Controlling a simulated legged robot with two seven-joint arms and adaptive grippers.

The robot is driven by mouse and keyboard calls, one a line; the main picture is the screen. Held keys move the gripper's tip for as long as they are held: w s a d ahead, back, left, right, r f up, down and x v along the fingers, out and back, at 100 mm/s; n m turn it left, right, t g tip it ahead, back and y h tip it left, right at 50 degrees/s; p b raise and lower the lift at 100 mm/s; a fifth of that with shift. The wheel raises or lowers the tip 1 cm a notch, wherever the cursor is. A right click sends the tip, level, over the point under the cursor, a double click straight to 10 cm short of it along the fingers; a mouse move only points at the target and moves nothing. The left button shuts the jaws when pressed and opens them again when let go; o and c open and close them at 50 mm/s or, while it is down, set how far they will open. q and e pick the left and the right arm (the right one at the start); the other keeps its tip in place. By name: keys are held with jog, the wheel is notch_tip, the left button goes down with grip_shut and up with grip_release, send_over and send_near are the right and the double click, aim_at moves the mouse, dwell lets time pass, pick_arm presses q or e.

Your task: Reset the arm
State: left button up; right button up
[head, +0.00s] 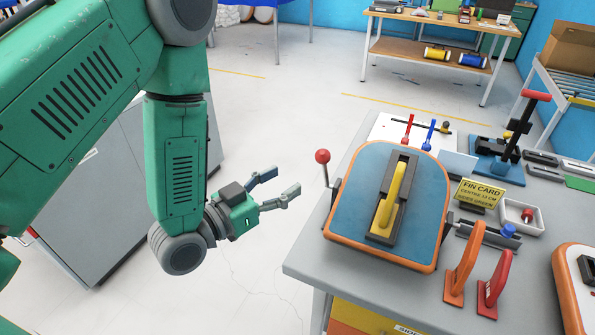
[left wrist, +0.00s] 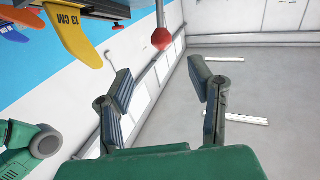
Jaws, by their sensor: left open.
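My left arm comes in from the left in the head view. Its gripper (head: 283,184) is open and empty, held over the floor just left of the workbench. In the left wrist view the two fingers (left wrist: 160,78) are spread apart with nothing between them. A lever with a red ball knob (head: 322,156) stands at the board's left side, to the right of the gripper and apart from it. The red knob also shows beyond the fingers in the left wrist view (left wrist: 162,39). My right gripper is not seen.
On the grey workbench (head: 300,268) lies a blue board with an orange rim (head: 352,215), with a yellow fin (head: 391,197) in its slot. Orange (head: 462,272) and red (head: 494,285) fins stand in front of the yellow fin card (head: 478,193). A grey cabinet (head: 95,205) stands behind my arm.

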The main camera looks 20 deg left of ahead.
pick_arm(q)
jog(key=shift+s+a, duration=0.15)
jog(key=shift+s, duration=0.15)
jog(key=s+a+f+n+g+y+b, duration=0.1)
jog(key=s+f+g+y+b, duration=0.2)
jog(key=f, duration=0.7)
jog(key=s+a+f+n+g+y+b, duration=0.15)
jog(key=s+f+g, duration=0.25)
jog(key=f, duration=0.7)
jog(key=s+a+f+n+g+y+b, duration=0.1)
jog(key=s+f+g+b, duration=0.1)
jog(key=s+f+g, duration=0.2)
jog(key=s+a+f+g+y+b, duration=0.2)
jog(key=s+f+g, duration=0.2)
jog(key=s+f, duration=0.4)
jog(key=s, duration=0.5)
jog(key=shift+s+a+n+g+b, duration=0.2)
jog(key=shift+s+n+g+b, duration=0.1)
jog(key=shift+n+g, duration=0.1)
